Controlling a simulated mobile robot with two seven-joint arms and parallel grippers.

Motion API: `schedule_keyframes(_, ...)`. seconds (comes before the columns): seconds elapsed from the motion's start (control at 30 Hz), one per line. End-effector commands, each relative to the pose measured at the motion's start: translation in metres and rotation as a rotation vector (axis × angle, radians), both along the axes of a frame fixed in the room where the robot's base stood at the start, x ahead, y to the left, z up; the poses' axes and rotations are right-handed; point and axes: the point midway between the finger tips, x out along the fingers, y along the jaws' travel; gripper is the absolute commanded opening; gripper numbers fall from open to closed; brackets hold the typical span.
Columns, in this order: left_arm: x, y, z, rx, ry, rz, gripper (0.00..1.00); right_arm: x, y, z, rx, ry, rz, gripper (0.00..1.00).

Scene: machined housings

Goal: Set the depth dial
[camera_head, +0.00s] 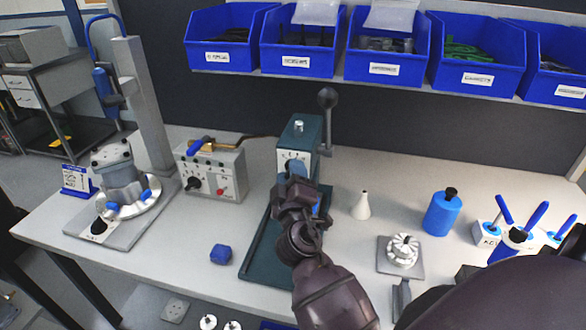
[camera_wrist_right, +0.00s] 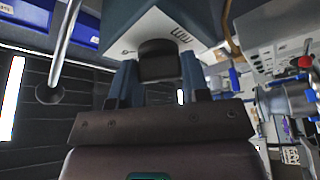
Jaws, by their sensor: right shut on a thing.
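The depth dial is a dark knob (camera_wrist_right: 158,62) below a pale face with scale marks (camera_wrist_right: 183,36) in the right wrist view. In the head view its white scale plate (camera_head: 291,158) shows on the front of the teal press (camera_head: 301,133). My right gripper (camera_head: 297,172) is at the front of the press and covers the knob there. In the wrist view the two blue-grey fingers of the right gripper (camera_wrist_right: 158,78) stand on either side of the knob, shut on it. The dial's exact setting is too small to read. My left gripper is not in view.
A lever with a ball knob (camera_head: 327,98) rises at the press's right. A grey control box (camera_head: 212,172) stands left, a white cone bottle (camera_head: 361,205) and blue bottle (camera_head: 442,213) right. Blue bins (camera_head: 387,68) hang above.

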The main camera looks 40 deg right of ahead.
Motion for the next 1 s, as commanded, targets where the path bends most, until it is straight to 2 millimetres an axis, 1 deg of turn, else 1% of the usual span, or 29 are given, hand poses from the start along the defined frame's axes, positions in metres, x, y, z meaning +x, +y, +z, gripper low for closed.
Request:
schedule_keyframes(0.03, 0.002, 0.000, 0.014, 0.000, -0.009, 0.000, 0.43, 0.000, 0.000, 0.007, -0.022, 0.023, 0.001, 0.19)
schedule_keyframes(0.1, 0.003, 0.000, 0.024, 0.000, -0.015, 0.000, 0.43, 0.000, 0.000, 0.007, -0.051, 0.059, 0.001, 0.19)
schedule_keyframes(0.2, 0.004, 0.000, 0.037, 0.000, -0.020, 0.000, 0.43, 0.000, 0.000, 0.006, -0.092, 0.108, 0.001, 0.19)
schedule_keyframes(0.4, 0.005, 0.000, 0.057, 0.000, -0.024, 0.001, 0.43, 0.000, 0.000, 0.005, -0.162, 0.189, 0.002, 0.19)
schedule_keyframes(0.53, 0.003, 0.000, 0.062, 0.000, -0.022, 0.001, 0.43, 0.000, 0.000, 0.004, -0.192, 0.226, 0.002, 0.19)
schedule_keyframes(0.73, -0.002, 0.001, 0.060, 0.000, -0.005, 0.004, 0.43, 0.000, 0.000, 0.002, -0.219, 0.256, 0.001, 0.19)
schedule_keyframes(1.0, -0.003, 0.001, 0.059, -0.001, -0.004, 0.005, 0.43, 0.000, 0.000, 0.001, -0.225, 0.261, 0.000, 0.19)
